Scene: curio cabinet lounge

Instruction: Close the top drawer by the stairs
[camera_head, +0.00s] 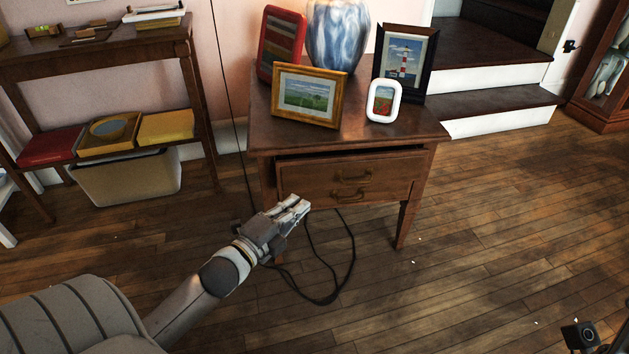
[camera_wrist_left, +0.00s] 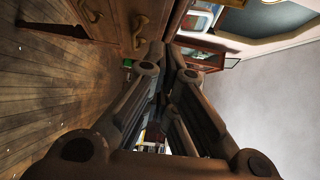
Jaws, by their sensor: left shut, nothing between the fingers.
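The small wooden side table (camera_head: 420,135) stands beside the stairs (camera_head: 490,112). Its top drawer (camera_head: 310,170) stands slightly out, with a dark gap above its front under the tabletop. Two brass handles show on the table front, the upper one (camera_head: 352,177) and one close below it (camera_head: 350,193). My left gripper (camera_head: 303,205) is shut and empty, in front of the lower left of the drawer front. In the left wrist view, the closed fingers (camera_wrist_left: 163,55) point towards the wooden front, with a handle (camera_wrist_left: 140,30) just beside them. Contact cannot be told.
Picture frames (camera_head: 308,96) and a blue-white vase (camera_head: 338,35) crowd the tabletop. A black cable (camera_head: 345,270) loops on the floor below. A shelf table (camera_head: 100,55) with a bin (camera_head: 130,178) stands left.

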